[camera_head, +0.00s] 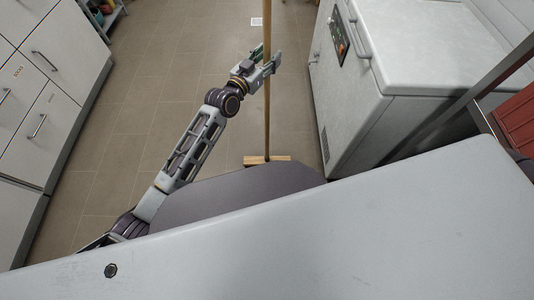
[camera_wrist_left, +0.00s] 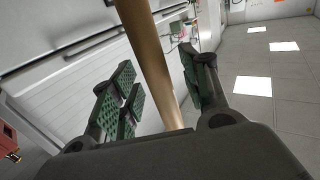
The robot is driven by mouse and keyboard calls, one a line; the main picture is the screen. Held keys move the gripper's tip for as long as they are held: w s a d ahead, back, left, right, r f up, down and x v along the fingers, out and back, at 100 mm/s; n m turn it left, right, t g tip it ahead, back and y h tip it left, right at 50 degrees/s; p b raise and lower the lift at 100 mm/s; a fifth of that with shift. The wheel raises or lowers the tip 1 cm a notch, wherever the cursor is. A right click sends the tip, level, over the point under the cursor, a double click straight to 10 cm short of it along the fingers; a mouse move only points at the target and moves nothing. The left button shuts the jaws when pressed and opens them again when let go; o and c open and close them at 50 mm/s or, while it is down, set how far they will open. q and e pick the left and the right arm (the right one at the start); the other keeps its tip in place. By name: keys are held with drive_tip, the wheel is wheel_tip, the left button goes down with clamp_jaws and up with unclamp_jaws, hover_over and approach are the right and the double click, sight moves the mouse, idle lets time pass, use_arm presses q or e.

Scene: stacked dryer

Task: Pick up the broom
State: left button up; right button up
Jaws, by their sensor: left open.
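The broom has a long wooden handle (camera_head: 267,115) that stands nearly upright in the head view. Its pale wooden head (camera_head: 257,160) is low, near the floor, partly hidden by my own body. My left gripper (camera_head: 267,57) is open at the upper part of the handle. In the left wrist view the handle (camera_wrist_left: 150,55) runs between the green-padded fingers of this gripper (camera_wrist_left: 158,90). I cannot tell whether either pad touches it. My right gripper is not in view.
A white appliance (camera_head: 400,45) with a handle and control panel stands close to the right of the broom. White drawer cabinets (camera_head: 40,90) line the left side. The tiled floor (camera_head: 150,90) between them is mostly clear. A shelf (camera_head: 105,12) stands at the top left.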

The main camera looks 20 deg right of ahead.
sight(265, 29)
use_arm(q)
drive_tip(key=shift+c, duration=0.3)
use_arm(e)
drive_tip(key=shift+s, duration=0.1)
use_arm(q)
drive_tip(key=shift+c, duration=1.1)
clamp_jaws()
drive_tip(key=shift+r, duration=0.15)
drive_tip(key=shift+r, duration=0.15)
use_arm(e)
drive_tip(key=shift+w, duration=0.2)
